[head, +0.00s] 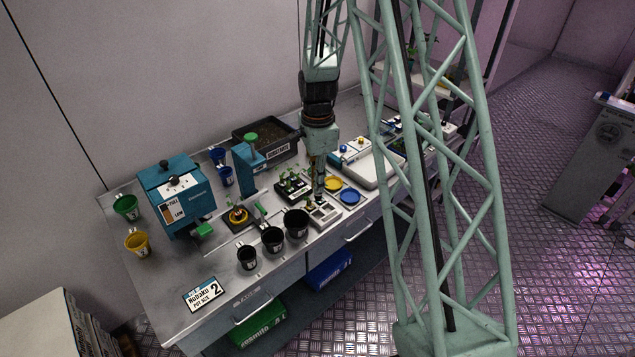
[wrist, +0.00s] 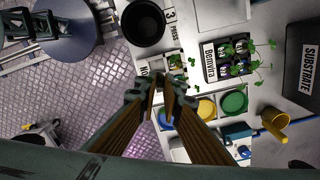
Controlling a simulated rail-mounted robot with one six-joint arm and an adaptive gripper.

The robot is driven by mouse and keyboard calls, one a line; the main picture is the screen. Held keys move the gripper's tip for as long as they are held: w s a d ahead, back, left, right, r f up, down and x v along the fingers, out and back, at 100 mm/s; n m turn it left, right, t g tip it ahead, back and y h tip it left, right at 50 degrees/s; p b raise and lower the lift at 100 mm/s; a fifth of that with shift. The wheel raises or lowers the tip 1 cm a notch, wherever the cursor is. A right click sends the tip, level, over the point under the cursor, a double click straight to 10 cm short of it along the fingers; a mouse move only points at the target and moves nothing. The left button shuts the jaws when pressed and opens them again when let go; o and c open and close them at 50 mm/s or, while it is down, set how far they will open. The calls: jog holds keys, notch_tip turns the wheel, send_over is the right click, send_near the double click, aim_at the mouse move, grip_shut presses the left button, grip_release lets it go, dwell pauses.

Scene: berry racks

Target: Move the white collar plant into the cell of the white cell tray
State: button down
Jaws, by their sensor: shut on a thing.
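My gripper (head: 319,192) points down just above the white cell tray (head: 323,214) at the front of the bench. In the wrist view its fingers (wrist: 163,84) are close together and shut on a small plant, which they mostly hide. I take it as the white collar plant; its collar cannot be made out. The white cell tray (wrist: 146,66) lies just beyond the fingertips, partly covered by them, with some green showing over it. The black cell tray (head: 291,189), also in the wrist view (wrist: 210,68), holds several leafy seedlings beside the white tray.
Black pots (head: 272,238) stand left of the white tray. A yellow dish (head: 333,184) and a blue dish (head: 349,197) lie to its right. A teal press (head: 245,170) and a dark substrate bin (head: 276,151) stand behind.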

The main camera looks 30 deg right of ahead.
jog(key=shift+f+b, duration=2.9)
jog(key=shift+f, duration=1.9)
jog(key=c, duration=2.7)
grip_release()
jog(key=shift+r, duration=0.15)
jog(key=shift+r+p, duration=1.75)
jog(key=shift+r, duration=2.55)
jog(key=shift+r, duration=0.1)
